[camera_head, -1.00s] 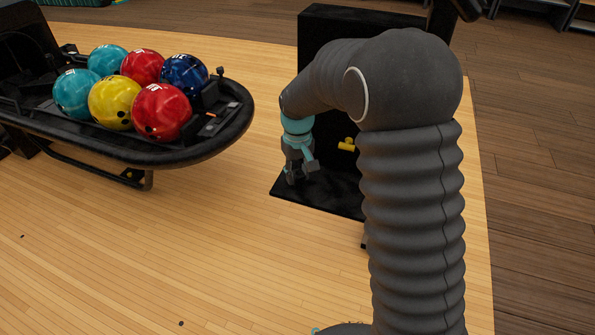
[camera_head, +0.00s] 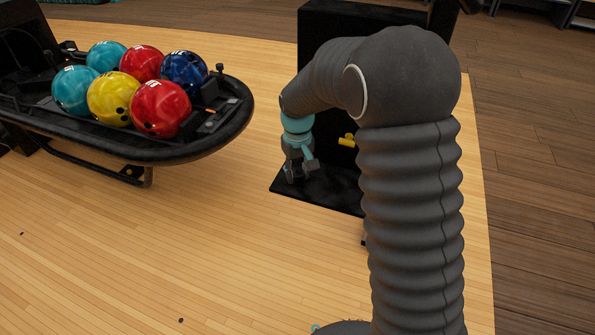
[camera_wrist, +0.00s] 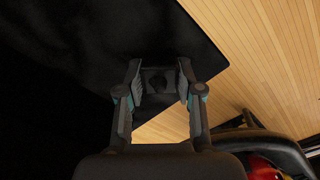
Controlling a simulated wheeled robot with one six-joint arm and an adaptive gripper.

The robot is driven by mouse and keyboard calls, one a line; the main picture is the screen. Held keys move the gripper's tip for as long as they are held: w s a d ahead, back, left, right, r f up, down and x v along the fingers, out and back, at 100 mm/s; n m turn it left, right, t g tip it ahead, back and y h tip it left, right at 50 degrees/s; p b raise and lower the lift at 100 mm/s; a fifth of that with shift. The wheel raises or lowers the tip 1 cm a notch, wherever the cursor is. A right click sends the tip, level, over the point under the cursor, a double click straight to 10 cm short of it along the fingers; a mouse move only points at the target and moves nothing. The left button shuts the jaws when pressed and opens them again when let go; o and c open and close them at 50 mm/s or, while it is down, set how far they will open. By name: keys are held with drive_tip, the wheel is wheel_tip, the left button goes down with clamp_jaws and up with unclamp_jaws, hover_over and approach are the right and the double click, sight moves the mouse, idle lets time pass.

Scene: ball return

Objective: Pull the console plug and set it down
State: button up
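The console is a black upright panel (camera_head: 325,75) with a flat black shelf (camera_head: 335,192) at its foot, partly hidden behind my arm. A small yellow fitting (camera_head: 347,140) sits on the panel's face; I cannot tell whether it is the plug. My gripper (camera_head: 301,172) points down over the shelf's left part, left of the yellow fitting. In the wrist view my gripper's (camera_wrist: 160,82) fingers stand apart.
A black ball return rack (camera_head: 215,130) with several bowling balls (camera_head: 160,108) stands to the left. Its rim also shows in the wrist view (camera_wrist: 265,140). The pale wooden floor (camera_head: 200,240) between rack and console is clear.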

sight(297, 171)
drive_tip(key=o, duration=0.4)
drive_tip(key=shift+c, duration=0.2)
wheel_tip(297, 171, up, 12)
drive_tip(key=s+d+r+m+t, duration=0.1)
drive_tip(key=s+d+r+t, duration=0.1)
drive_tip(key=s+d, duration=0.3)
drive_tip(key=s+d+r+m+t+p, duration=0.1)
drive_tip(key=s+d, duration=0.5)
drive_tip(key=s, duration=0.7)
drive_tip(key=s+d+r+m+t, duration=0.2)
drive_tip(key=s+d+r+m, duration=0.1)
drive_tip(key=s, duration=0.7)
drive_tip(key=shift+d+r+t, duration=0.3)
drive_tip(key=shift+d+r, duration=0.45)
drive_tip(key=shift+d, duration=0.55)
